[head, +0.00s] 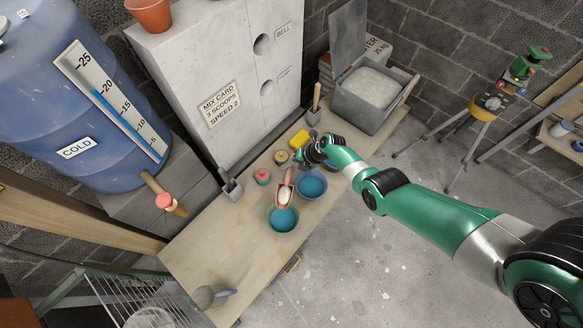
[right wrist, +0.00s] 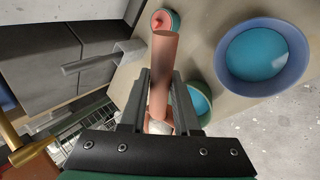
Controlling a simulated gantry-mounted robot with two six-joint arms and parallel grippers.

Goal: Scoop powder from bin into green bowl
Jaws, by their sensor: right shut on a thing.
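My right gripper (head: 303,158) is shut on the handle of a reddish-brown scoop; the handle (right wrist: 163,70) stands between its fingers in the right wrist view. In the head view the scoop (head: 290,176) holds white powder (head: 285,194). The green bowl also shows partly behind the gripper in the right wrist view (right wrist: 207,103). The grey bin (head: 352,104) with white powder stands open at the back. My left gripper is out of view.
A blue bowl (head: 322,192) with blue contents stands right beside the green bowl. The bench's front left is mostly clear, with a grey dipper (head: 205,297).

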